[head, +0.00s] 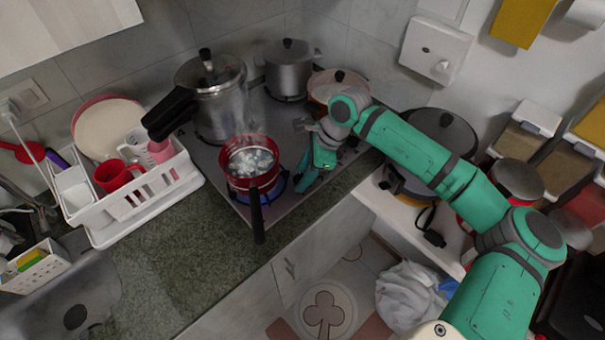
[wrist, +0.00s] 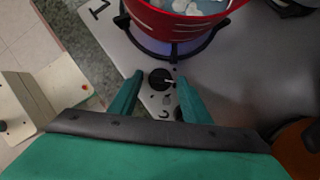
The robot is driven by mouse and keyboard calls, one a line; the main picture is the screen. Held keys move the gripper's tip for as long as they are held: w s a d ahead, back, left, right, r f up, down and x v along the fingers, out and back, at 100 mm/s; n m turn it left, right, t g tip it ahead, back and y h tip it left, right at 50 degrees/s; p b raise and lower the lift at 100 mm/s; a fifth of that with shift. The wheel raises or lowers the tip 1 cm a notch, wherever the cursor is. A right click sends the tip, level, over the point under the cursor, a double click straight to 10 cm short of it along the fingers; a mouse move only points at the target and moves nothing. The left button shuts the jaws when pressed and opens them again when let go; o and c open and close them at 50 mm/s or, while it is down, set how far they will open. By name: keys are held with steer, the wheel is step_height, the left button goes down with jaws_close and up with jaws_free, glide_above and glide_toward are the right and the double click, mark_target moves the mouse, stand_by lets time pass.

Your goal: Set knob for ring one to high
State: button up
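A black stove knob (wrist: 161,78) with a light pointer line shows in the wrist view, on the stove's control strip in front of the burner. My gripper (wrist: 158,85) is open, with one green finger on each side of this knob; whether they touch it I cannot tell. A second dark knob (wrist: 180,113) is partly hidden by the right finger. A red pot (wrist: 178,22) stands on the burner next to the knob, with a blue glow beneath it. In the head view my gripper (head: 312,172) is over the stove's front edge, right of the red pot (head: 252,182).
A pressure cooker (head: 218,105), a steel pot (head: 289,72) and a lidded pan (head: 325,85) stand on the stove behind. A white dish rack (head: 140,205) is at left.

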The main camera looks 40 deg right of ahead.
steer(key=c, duration=0.8)
steer(key=shift+o, duration=0.3)
steer(key=shift+w+a+m+t, duration=0.15)
steer(key=shift+m+t, duration=0.15)
steer(key=shift+m, duration=0.5)
steer(key=shift+w+a, duration=0.1)
steer(key=shift+a, duration=0.05)
steer(key=o, duration=0.9)
steer(key=shift+a, duration=0.1)
steer(key=shift+o, duration=0.8)
steer(key=shift+d, duration=0.2)
steer(key=shift+s+d+r, duration=0.1)
steer(key=shift+s+d, duration=0.1)
steer(key=shift+s, duration=0.05)
steer(key=v, duration=1)
steer(key=shift+r, duration=0.4)
